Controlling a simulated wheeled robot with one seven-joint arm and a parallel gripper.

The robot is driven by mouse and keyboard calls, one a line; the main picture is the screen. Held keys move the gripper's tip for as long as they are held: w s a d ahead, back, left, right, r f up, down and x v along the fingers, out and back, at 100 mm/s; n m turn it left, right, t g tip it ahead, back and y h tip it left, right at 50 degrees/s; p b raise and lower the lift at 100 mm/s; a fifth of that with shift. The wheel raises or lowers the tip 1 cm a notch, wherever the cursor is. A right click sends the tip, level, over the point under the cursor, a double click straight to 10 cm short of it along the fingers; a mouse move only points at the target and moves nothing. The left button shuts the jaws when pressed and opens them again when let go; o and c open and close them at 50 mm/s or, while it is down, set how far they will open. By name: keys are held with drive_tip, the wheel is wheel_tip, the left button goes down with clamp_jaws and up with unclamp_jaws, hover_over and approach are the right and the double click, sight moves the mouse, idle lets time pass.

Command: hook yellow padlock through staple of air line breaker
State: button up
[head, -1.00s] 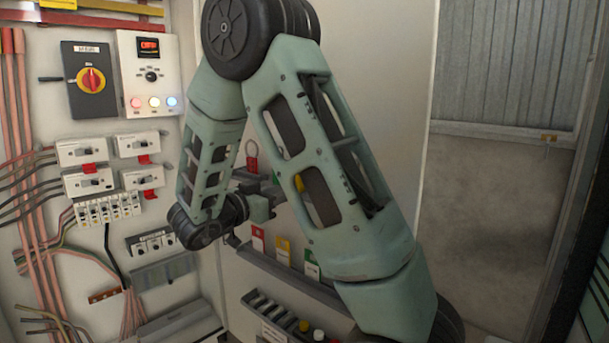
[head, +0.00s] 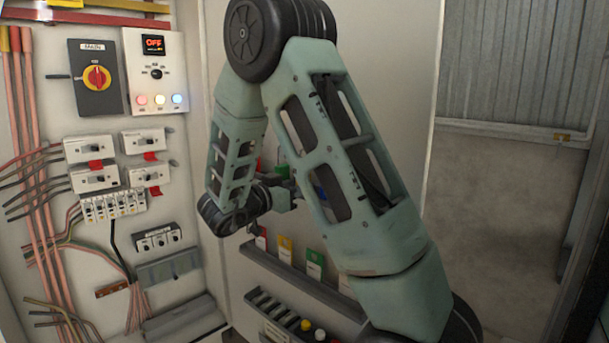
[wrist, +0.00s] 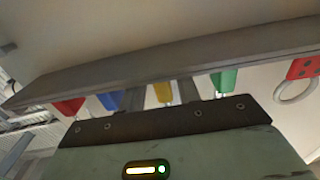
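In the wrist view the yellow padlock (wrist: 163,91) hangs under a grey rail (wrist: 170,60), in a row with red, blue and green padlocks. My gripper (wrist: 163,97) is open, with one dark finger on each side of the yellow padlock; I cannot tell whether they touch it. In the head view my gripper (head: 284,187) is at the rack on the pale panel, partly behind my arm, and the yellow padlock is hidden. Several white breakers with red tabs, such as this one (head: 145,141), are on the left panel. Their labels are too small to tell which is the air line breaker.
A red hasp with a ring (wrist: 298,80) hangs at the right of the rail. Below the rack, a ledge with coloured cards (head: 300,278) and a tray (head: 270,312) stick out. A main switch (head: 95,77) and a display reading OFF (head: 153,44) are above the breakers.

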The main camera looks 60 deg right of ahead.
clamp_jaws()
drive_tip(key=shift+r, duration=0.1)
drive_tip(key=shift+r+p, duration=1.35)
drive_tip(key=shift+r, duration=0.1)
drive_tip(key=w+a, duration=0.1)
drive_tip(key=a, duration=0.8)
drive_tip(key=shift+p, duration=0.4)
drive_tip(key=shift+w, duration=0.1)
